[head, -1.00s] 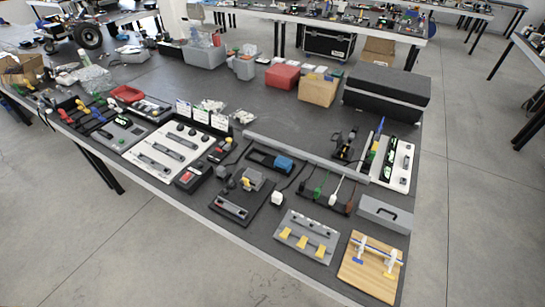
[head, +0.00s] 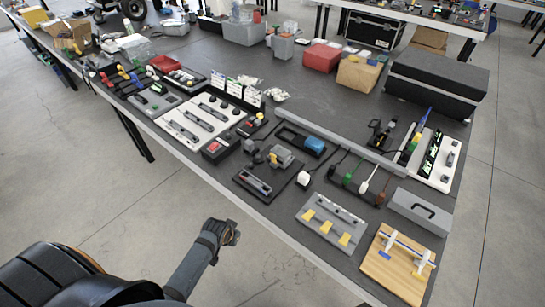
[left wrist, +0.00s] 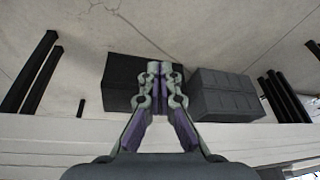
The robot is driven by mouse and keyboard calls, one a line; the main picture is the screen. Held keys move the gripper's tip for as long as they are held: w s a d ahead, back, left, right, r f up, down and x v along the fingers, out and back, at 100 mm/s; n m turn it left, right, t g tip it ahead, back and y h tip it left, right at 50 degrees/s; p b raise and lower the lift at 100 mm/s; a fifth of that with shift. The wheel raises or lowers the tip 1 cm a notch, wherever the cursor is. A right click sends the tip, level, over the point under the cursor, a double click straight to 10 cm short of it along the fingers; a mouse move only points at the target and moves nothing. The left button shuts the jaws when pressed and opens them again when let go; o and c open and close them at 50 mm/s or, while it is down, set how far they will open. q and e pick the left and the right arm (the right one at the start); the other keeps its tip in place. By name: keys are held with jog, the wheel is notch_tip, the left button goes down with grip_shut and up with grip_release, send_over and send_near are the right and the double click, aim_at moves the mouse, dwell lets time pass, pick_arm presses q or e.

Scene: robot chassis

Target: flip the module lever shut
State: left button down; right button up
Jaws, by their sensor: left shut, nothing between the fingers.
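A dark board (head: 252,188) with a grey module block (head: 281,157) and a small yellow part (head: 273,159) lies near the front edge of the bench. Which of these carries the module lever I cannot tell for sure; the lever angles are too small to read. My left gripper (head: 230,233) is in front of the bench edge, over the floor, apart from both. In the left wrist view its fingers (left wrist: 166,68) are together with nothing between them. My right gripper is not in view.
A wooden board with white and blue parts (head: 393,272) is at the near right corner. A grey box with a handle (head: 419,211) and a strip with coloured plugs (head: 360,184) lie behind. The bench front edge (head: 262,222) is close to my left gripper. Floor in front is clear.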

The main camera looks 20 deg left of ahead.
pick_arm(q)
jog(key=w+d+r+t, duration=0.1)
jog(key=w+r, duration=0.4)
jog(key=r, duration=0.1)
jog(key=w+d+r+m+t+h+b, duration=0.1)
jog(key=w+r, duration=0.4)
jog(key=r, duration=0.2)
jog(key=w+d+r+m+t+h+b, duration=0.1)
jog(key=w+r+t, duration=0.1)
jog(key=w+r, duration=0.3)
jog(key=shift+w+d+r, duration=0.15)
jog(key=shift+w+r, duration=0.05)
jog(key=shift+r, duration=0.4)
jog(key=shift+w+d+r, duration=0.15)
jog(key=shift+r, duration=0.45)
notch_tip(320, 180, up, 8)
jog(key=m+t+h, duration=0.1)
jog(key=t+h, duration=0.1)
send_over(272, 154)
jog(key=s+a, duration=0.1)
jog(key=s, duration=0.3)
jog(key=shift+s+a+b, duration=0.15)
jog(key=shift+a+b, duration=0.05)
jog(key=shift+b, duration=0.15)
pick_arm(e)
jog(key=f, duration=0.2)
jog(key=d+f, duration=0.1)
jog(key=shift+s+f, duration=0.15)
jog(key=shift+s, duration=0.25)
